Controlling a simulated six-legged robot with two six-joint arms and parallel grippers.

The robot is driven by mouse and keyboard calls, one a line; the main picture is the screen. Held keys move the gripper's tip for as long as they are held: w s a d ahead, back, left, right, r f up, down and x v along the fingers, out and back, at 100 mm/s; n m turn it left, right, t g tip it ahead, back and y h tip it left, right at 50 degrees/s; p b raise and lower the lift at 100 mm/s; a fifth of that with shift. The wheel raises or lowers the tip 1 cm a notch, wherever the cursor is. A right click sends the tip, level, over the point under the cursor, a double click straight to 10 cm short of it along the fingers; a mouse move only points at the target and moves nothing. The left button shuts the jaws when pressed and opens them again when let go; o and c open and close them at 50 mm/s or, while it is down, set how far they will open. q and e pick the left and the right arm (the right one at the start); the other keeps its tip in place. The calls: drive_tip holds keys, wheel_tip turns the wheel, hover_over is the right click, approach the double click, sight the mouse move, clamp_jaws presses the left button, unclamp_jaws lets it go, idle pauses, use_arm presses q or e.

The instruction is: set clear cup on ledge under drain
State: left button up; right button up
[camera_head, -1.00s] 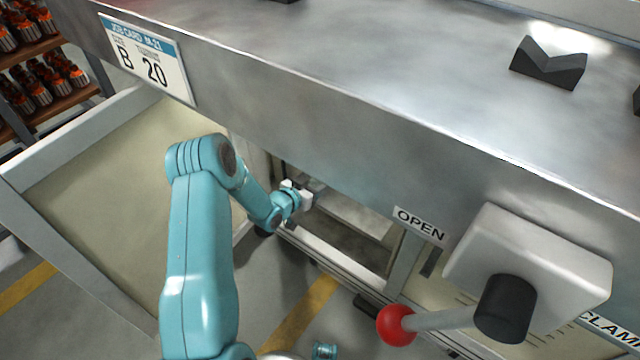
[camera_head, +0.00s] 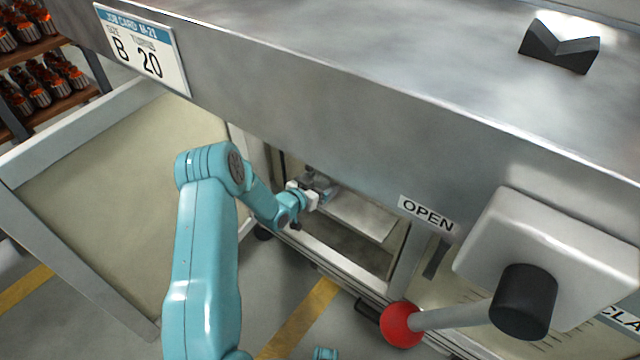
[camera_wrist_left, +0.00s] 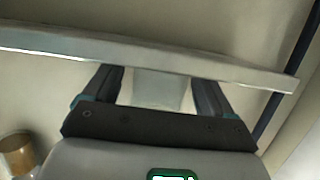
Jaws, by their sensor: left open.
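My left gripper (camera_head: 326,186) reaches into the open cabinet below the bench, at the left end of a pale ledge (camera_head: 358,216). In the left wrist view its two dark fingers (camera_wrist_left: 160,88) are open and point at the ledge (camera_wrist_left: 225,70), which runs across as a pale bar. A pale, see-through shape, apparently the clear cup (camera_wrist_left: 157,92), shows between the fingers close to the ledge edge. Its outline is faint, and I cannot tell whether it rests on the ledge. No cup can be made out in the head view. The drain cannot be made out. My right gripper is not in view.
An open cabinet door (camera_head: 110,190) stands to the left of my arm. A red-knobbed lever (camera_head: 401,325) sticks out at the lower right, near the OPEN label (camera_head: 428,213). A copper-coloured cylinder (camera_wrist_left: 16,152) shows at the wrist view's lower left. The bench underside hangs above the gripper.

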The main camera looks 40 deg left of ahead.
use_arm(q)
drive_tip(key=shift+r, duration=0.2)
drive_tip(key=shift+s+r+p, duration=0.15)
drive_tip(key=shift+s+p, duration=0.15)
drive_tip(key=shift+p, duration=0.1)
drive_tip(key=p+v, duration=0.3)
drive_tip(key=v, duration=0.8)
drive_tip(key=s+d+f+n+g+h, duration=0.1)
drive_tip(key=d+f+g+h, duration=0.2)
drive_tip(key=d, duration=0.8)
drive_tip(key=s+d+f+g+h, duration=0.15)
drive_tip(key=d+f+g, duration=0.3)
drive_tip(key=d, duration=0.65)
drive_tip(key=s+d+f+g+h, duration=0.1)
drive_tip(key=s+d+g, duration=0.5)
drive_tip(key=s+d, duration=0.6)
drive_tip(key=shift+s+d+f, duration=0.25)
drive_tip(key=shift+s+f, duration=0.4)
drive_tip(key=shift+s, duration=0.5)
